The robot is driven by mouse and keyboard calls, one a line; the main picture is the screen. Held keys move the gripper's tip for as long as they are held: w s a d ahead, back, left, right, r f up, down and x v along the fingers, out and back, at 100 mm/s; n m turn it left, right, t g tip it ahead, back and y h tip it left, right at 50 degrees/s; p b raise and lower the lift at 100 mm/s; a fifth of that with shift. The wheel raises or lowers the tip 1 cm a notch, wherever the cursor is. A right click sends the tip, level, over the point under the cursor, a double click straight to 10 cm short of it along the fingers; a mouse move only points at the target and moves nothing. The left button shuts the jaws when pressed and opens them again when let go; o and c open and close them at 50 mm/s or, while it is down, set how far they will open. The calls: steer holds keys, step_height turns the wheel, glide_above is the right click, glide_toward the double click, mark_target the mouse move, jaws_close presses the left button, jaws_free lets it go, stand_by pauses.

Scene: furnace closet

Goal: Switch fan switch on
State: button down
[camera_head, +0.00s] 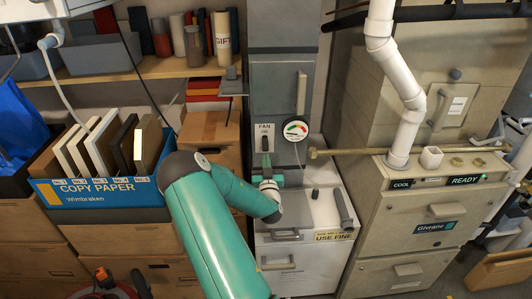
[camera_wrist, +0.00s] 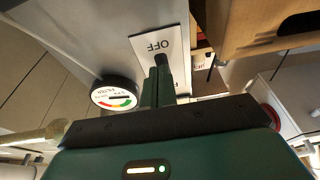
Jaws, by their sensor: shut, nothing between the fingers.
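The fan switch plate (camera_head: 265,128) is a light panel marked FAN and ON, on the grey furnace column. In the wrist view the plate (camera_wrist: 148,42) appears upside down, with OFF readable. My gripper (camera_head: 266,158) is just below the plate, pointing up at it. In the wrist view its green fingers (camera_wrist: 157,88) are together, with nothing held between them. A dark piece at their tips overlaps the plate near OFF. The fingers hide much of the plate, so I cannot tell the lever's position or whether they touch it.
A round filter gauge (camera_head: 295,131) sits right of the switch; it also shows in the wrist view (camera_wrist: 114,93). A brass pipe (camera_head: 400,151) runs to the right. A wooden box (camera_head: 210,128) and shelf are close on the left. A grey cabinet (camera_head: 300,215) stands below.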

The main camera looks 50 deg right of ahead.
steer(key=shift+r, duration=0.7)
steer(key=shift+w, duration=0.1)
steer(key=v, duration=0.7)
stand_by(0.6)
steer(key=shift+a+r, duration=0.1)
